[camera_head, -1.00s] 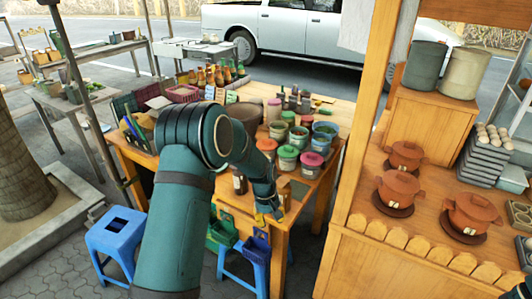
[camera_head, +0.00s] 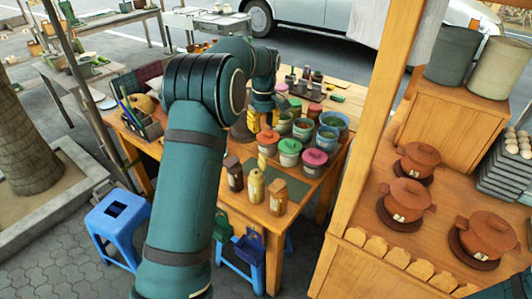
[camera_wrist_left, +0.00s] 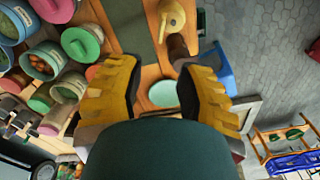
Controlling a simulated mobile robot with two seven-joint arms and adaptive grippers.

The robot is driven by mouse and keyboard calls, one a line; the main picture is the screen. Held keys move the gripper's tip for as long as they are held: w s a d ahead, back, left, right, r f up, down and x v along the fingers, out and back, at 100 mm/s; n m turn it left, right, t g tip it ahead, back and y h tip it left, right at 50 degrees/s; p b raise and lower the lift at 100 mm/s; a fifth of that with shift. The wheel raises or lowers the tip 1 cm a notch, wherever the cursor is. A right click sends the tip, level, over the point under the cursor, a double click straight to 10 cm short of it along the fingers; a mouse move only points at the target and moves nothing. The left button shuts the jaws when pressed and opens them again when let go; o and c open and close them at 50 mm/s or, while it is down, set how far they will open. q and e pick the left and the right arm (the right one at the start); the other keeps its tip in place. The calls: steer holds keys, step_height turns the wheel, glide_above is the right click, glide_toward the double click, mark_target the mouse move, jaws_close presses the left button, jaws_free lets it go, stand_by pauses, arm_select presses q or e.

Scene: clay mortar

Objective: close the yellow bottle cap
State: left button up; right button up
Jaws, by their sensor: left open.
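A yellow bottle (camera_head: 256,187) stands upright near the front edge of the wooden table, with a pale yellow pointed top (camera_head: 262,161). Whether its cap is closed is too small to tell. It also shows at the top of the left wrist view (camera_wrist_left: 172,18). A dark brown bottle (camera_head: 235,174) stands to its left and a lighter brown bottle (camera_head: 277,197) to its right. My left gripper (camera_head: 267,118), with yellow fingers, is over the table behind the bottles and near the tubs. In the left wrist view its fingers (camera_wrist_left: 161,82) are spread, with nothing held. My right gripper is out of view.
Lidded tubs (camera_head: 289,152) and open tubs crowd the table behind and right of the bottles. A dark mat (camera_head: 291,187) lies beside them. A wooden post (camera_head: 360,110) and a counter with clay pots (camera_head: 408,198) stand right. A blue stool (camera_head: 116,222) is front left.

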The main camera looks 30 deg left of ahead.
mark_target(262, 156)
arm_select(q)
steer(key=f, duration=0.4)
steer(key=f+b, duration=0.1)
steer(key=f, duration=0.7)
steer(key=shift+s+f, duration=0.25)
steer(key=shift+f, duration=0.1)
jaws_close()
